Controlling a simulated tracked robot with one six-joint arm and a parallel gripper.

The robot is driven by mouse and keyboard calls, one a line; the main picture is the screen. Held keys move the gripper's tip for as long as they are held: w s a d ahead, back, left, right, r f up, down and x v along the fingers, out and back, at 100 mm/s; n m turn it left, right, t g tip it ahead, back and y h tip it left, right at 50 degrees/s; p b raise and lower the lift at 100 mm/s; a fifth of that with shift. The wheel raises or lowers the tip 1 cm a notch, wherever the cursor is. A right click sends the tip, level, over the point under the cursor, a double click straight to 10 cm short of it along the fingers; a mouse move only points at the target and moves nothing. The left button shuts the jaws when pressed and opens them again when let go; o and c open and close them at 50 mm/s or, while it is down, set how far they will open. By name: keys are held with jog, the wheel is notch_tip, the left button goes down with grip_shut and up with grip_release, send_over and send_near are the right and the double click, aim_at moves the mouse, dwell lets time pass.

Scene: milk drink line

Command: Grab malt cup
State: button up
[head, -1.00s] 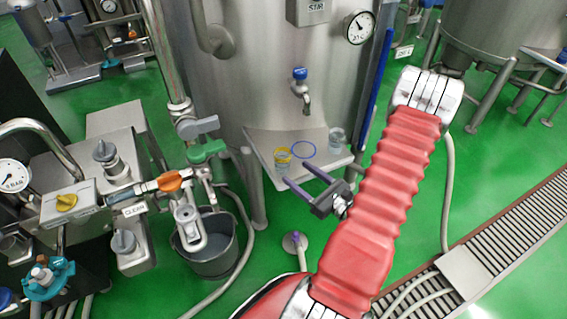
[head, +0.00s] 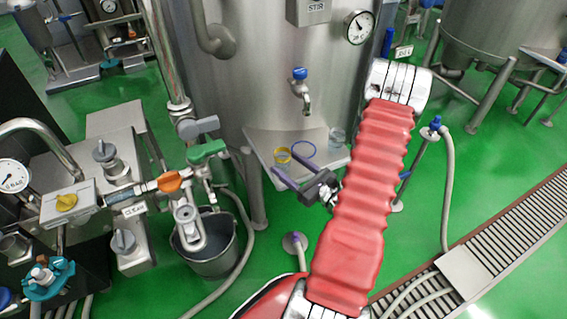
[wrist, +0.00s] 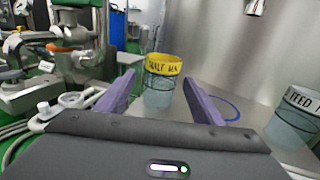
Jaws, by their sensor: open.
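The malt cup (wrist: 161,88) is a clear cup with a yellow band with dark lettering, standing upright on a steel shelf. In the head view its yellow rim (head: 283,152) shows at the shelf's left. My gripper (head: 285,166) is open and empty, its two purple fingers pointing at the cup from the near side.
A second clear cup (wrist: 294,117) with a white "FEED" band stands at the shelf's right. A blue ring (head: 303,149) marks the shelf (head: 324,158) between the cups. A tap (head: 303,92) on the steel tank hangs above. Valves and a bucket (head: 213,248) are at left.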

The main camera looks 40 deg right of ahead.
aim_at(288, 164)
jog(key=shift+w, duration=1.55)
jog(key=shift+c, duration=0.5)
jog(key=c, duration=1.1)
